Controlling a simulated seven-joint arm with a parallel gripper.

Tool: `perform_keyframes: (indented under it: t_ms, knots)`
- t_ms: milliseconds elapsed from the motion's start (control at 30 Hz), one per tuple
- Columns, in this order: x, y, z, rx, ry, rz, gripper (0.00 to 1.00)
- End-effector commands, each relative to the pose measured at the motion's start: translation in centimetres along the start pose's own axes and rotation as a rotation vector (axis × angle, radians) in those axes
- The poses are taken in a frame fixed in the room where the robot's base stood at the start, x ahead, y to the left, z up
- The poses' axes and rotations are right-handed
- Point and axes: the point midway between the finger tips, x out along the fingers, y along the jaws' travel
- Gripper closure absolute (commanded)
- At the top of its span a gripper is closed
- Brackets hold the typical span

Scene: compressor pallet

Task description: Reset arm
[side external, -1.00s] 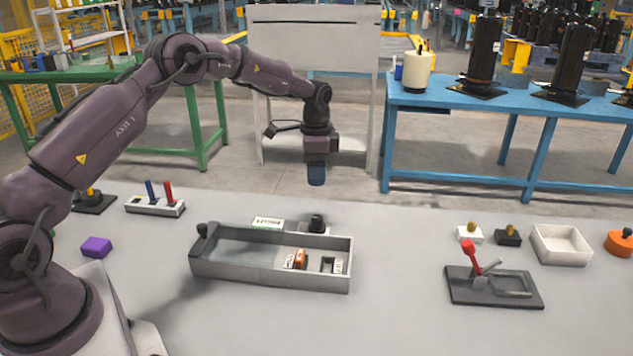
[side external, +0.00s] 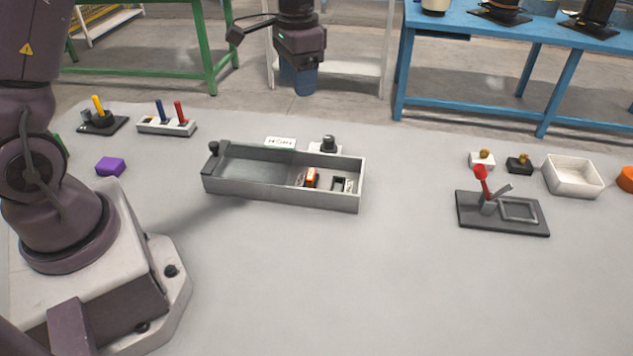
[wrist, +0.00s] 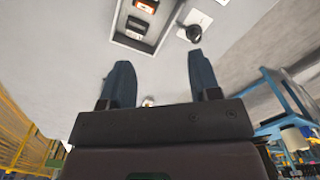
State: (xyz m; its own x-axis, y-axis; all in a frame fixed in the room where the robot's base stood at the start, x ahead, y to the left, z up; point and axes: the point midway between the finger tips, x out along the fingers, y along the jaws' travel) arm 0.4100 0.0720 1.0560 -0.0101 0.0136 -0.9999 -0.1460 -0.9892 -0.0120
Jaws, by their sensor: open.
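My gripper (side external: 306,82) hangs in the air above and behind the grey tray, pointing down, near the top of the side view. In the wrist view its two blue fingers (wrist: 158,80) stand apart with nothing between them. The long grey tray (side external: 240,185) lies on the table below it. An orange block (side external: 311,177) is in the tray's right part, next to a dark slotted piece. The tray's end also shows at the top of the wrist view (wrist: 120,33).
A red-handled lever fixture (side external: 470,220) and a white bin (side external: 573,178) stand at right. A switch block (side external: 166,128), a yellow-handled joystick (side external: 102,124) and a purple block (side external: 110,167) are at left. The front middle of the table (side external: 380,290) is clear.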

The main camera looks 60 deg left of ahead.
Motion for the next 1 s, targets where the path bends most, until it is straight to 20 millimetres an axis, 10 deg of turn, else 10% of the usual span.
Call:
perform_keyframes:
  t_ms: [233,600,1000]
  knots:
    - [-6.3,4.3,8.1,-0.136,0.119,-0.04,0.43]
    - [-9.6,9.0,18.6,-0.193,0.356,-0.027,0.43]
    - [-11.8,10.2,20.3,-0.146,0.503,-0.022,0.43]
